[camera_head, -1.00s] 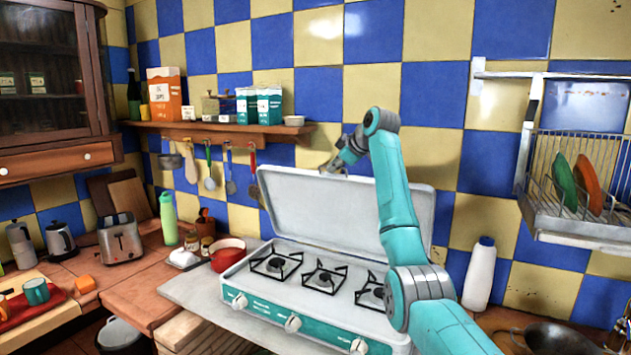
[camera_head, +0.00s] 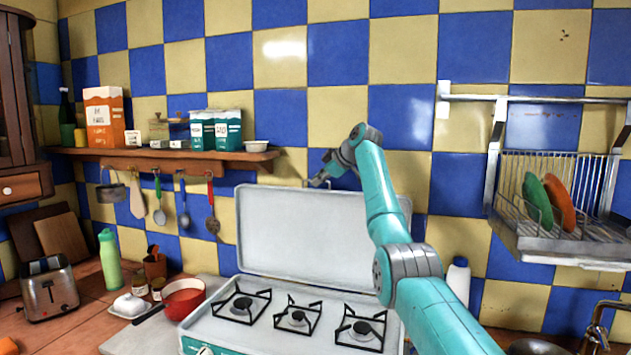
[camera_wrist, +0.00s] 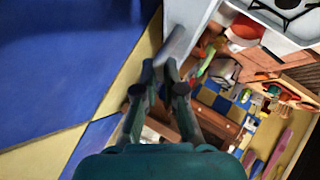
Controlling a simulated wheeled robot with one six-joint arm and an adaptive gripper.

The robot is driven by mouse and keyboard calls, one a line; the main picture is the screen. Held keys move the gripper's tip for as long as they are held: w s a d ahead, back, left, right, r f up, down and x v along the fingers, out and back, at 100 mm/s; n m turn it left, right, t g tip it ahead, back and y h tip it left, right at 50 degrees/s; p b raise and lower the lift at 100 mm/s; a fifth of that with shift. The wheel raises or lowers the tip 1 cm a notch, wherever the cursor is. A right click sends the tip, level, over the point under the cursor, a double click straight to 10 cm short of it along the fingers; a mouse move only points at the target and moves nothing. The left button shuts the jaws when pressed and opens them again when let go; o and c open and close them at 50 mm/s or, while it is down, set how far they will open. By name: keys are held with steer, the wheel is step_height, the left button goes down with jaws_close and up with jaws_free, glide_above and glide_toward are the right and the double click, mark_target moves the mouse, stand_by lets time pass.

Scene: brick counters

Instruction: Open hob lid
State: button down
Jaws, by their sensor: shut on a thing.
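The hob lid (camera_head: 300,232) is a pale grey panel standing raised, roughly upright, along the back of the white hob (camera_head: 252,329). Its inner face is toward the head camera. My gripper (camera_head: 318,182) is at the middle of the lid's top edge. In the wrist view my gripper (camera_wrist: 160,75) is shut on a grey part at the lid's edge (camera_wrist: 180,42). The exact contact is small and dark. Several black burner grates (camera_head: 297,316) lie uncovered in front.
The tiled wall (camera_head: 280,45) is close behind the lid. A shelf (camera_head: 165,154) with boxes and hanging utensils is at the left. A dish rack (camera_head: 560,245) hangs at the right. A red pot (camera_head: 184,299) stands left of the hob, and a white bottle (camera_head: 458,280) right of it.

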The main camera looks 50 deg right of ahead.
steer(key=c, duration=1.3)
jaws_free()
steer(key=v, duration=1.2)
